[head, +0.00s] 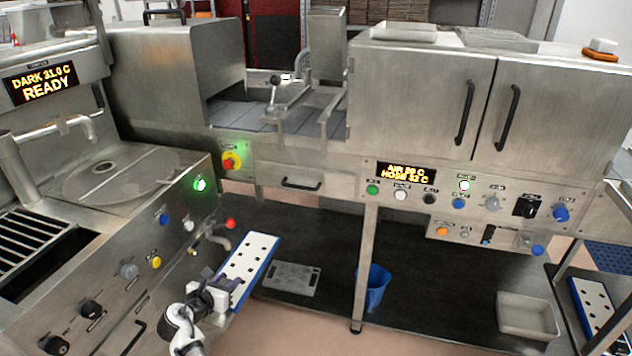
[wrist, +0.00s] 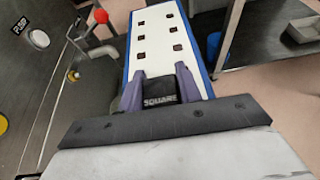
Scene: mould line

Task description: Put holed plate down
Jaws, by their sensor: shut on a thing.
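A white holed plate (head: 249,256) with a blue edge is held out in front of my gripper (head: 222,288) in the head view. It is off the floor, beside the left machine's front panel. In the wrist view the plate (wrist: 158,30) stretches away from me, with two rows of dark square holes. The two purple fingers of my gripper (wrist: 160,82) are shut on its near end. A dark block marked "SQUARE" shows between the fingers. A second holed plate (head: 592,302), white with blue edges, lies on a stand at the far right.
The left machine (head: 130,170) has knobs, a tap and a red-balled lever (head: 230,223) close to the plate. A steel cabinet machine (head: 420,100) stands ahead. Below it are a grey flat tray (head: 291,277), a blue bucket (head: 378,285) and a pale bin (head: 527,318).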

